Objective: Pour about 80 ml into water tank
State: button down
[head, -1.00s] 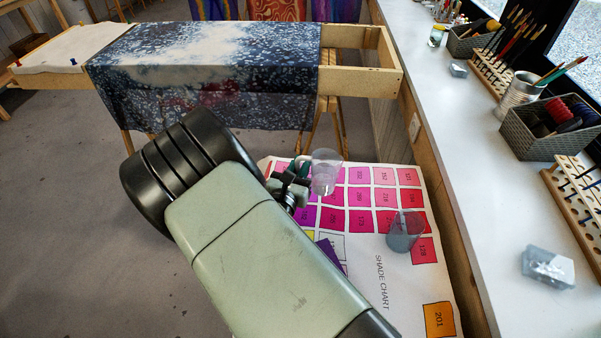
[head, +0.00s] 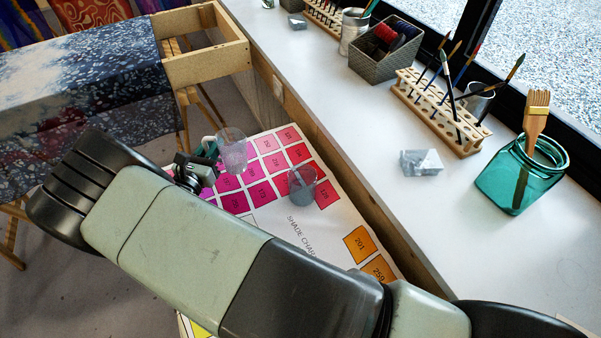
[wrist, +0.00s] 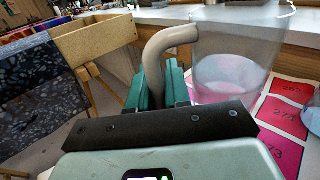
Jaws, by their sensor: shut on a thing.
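My gripper (head: 207,155) is shut on the curved tan handle (wrist: 160,52) of a clear jug. The jug (head: 233,152) is held upright above the far end of the shade chart; it also shows in the wrist view (wrist: 232,58). A faint liquid level seems to show low in the jug, tinted by the pink behind it. A translucent grey container (head: 303,188), probably the water tank, stands on the chart to the right of the jug and nearer. The jug and this container are apart. Part of the container shows at the right edge in the wrist view (wrist: 311,116).
The shade chart (head: 328,226) lies beside the white sill (head: 330,90). On the sill are a teal jar (head: 510,181) with a brush, a brush rack (head: 437,113), a wicker basket (head: 378,64) and a wrapped block (head: 421,162). A wooden frame (head: 207,60) with patterned cloth stands behind.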

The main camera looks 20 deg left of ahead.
aim_at(243, 145)
jog(key=w+d+f+m+h, duration=0.1)
jog(key=w+d+f+h, duration=0.1)
jog(key=w+d+f+m+h, duration=0.2)
jog(key=h, duration=0.1)
jog(key=shift+f+m+g+h, duration=0.3)
jog(key=shift+f, duration=0.05)
jog(key=shift+d+r, duration=0.1)
jog(key=shift+s+d+r+m+g, duration=0.15)
jog(key=shift+d+r+m, duration=0.15)
jog(key=shift+r+m, duration=0.25)
jog(key=shift+w+d+r+m+g, duration=0.1)
jog(key=shift+d+r+m, duration=0.3)
jog(key=shift+m, duration=0.25)
jog(key=shift+s+d+r+m+g, duration=0.15)
jog(key=shift+d+r+m, duration=0.1)
jog(key=shift+r+m, duration=0.35)
jog(key=d+r+m, duration=0.3)
jog(key=shift+d+r+y, duration=0.1)
jog(key=shift+r+y, duration=0.25)
jog(key=shift+y, duration=0.05)
jog(key=shift+s+d+r+m+g, duration=0.15)
jog(key=shift+d+r+m, duration=0.1)
jog(key=shift+r+m, duration=0.3)
jog(key=shift+w+d+r+m+g, duration=0.1)
jog(key=shift+d+r+m+g, duration=0.1)
jog(key=shift+r+m, duration=0.3)
jog(key=shift+d+r+m+y, duration=0.2)
jog(key=shift+r+m+y, duration=0.2)
jog(key=shift+r+m, duration=0.15)
